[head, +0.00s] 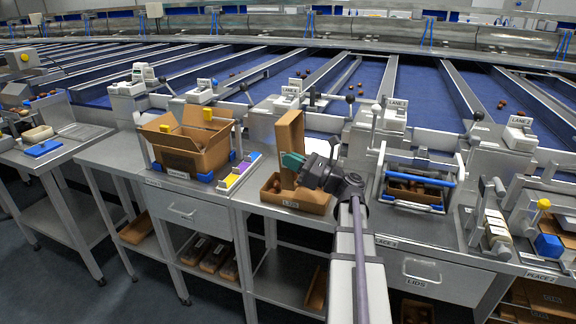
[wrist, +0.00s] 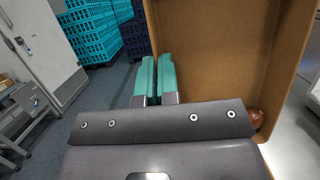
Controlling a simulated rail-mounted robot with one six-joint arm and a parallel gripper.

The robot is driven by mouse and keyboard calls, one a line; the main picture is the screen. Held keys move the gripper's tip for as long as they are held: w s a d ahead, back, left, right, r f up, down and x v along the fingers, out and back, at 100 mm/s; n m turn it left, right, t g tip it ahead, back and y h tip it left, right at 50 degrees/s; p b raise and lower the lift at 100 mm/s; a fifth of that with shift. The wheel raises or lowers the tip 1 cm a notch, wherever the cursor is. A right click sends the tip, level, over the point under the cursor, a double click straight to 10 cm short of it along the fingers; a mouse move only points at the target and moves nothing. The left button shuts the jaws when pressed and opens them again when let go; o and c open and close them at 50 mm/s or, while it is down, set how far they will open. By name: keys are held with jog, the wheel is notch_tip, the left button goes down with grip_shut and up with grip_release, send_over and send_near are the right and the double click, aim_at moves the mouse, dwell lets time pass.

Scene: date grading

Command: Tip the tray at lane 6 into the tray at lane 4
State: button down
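The raised cardboard tray (head: 290,135) stands steeply tipped, almost on edge, over a lower cardboard tray (head: 308,207) on the bench by lane 4. The lower tray's inside is partly hidden, with some dark dates showing at its left end. My gripper (head: 293,161) has teal fingertips at the raised tray's side. In the wrist view, the fingertips (wrist: 157,78) are close together with the wall of the raised tray (wrist: 225,50) between them. A brown date (wrist: 257,119) shows near that tray's lower right corner.
An open cardboard box (head: 185,150) stands left, beside yellow and purple pads (head: 236,173). At right, a blue-handled rig (head: 415,182) holds another tray. Lane machines line the back. Teal crates (wrist: 95,30) stand on the floor in the wrist view.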

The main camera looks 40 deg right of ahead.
aim_at(286, 135)
jog(key=shift+s+d+f+t+y+b, duration=0.25)
jog(key=shift+s+d+t+y+b, duration=0.3)
jog(key=shift+b, duration=0.65)
jog(key=shift+s+d+f+t+y+b, duration=0.25)
jog(key=shift+s+t+b, duration=0.5)
jog(key=shift+b, duration=0.4)
jog(key=shift+s+d+f+t+y+b, duration=0.2)
jog(key=shift+s+d+t+y+b, duration=0.4)
jog(key=shift+b, duration=0.6)
jog(key=shift+w+a+r, duration=0.1)
jog(key=shift+a, duration=0.05)
jog(key=w+a+r+g+h+p, duration=0.1)
jog(key=r+p, duration=0.1)
jog(key=p, duration=0.3)
jog(key=w+a+r+g+h+p, duration=0.1)
jog(key=w+r+g+p, duration=0.1)
jog(key=p, duration=0.4)
jog(key=w+a+r+g+h+p, duration=0.1)
jog(key=r+g+p, duration=0.1)
jog(key=r+p, duration=0.2)
jog(key=shift+w+a+r+h+p, duration=0.15)
jog(key=shift+w+r+h+p, duration=0.2)
jog(key=shift+p, duration=0.85)
jog(key=w+a+f+g+h+p, duration=0.4)
jog(key=g+h+p, duration=0.4)
jog(key=g+p, duration=0.5)
jog(key=shift+w+a+f+h, duration=0.3)
jog(key=shift+w+f, duration=0.35)
jog(key=shift+w, duration=0.7)
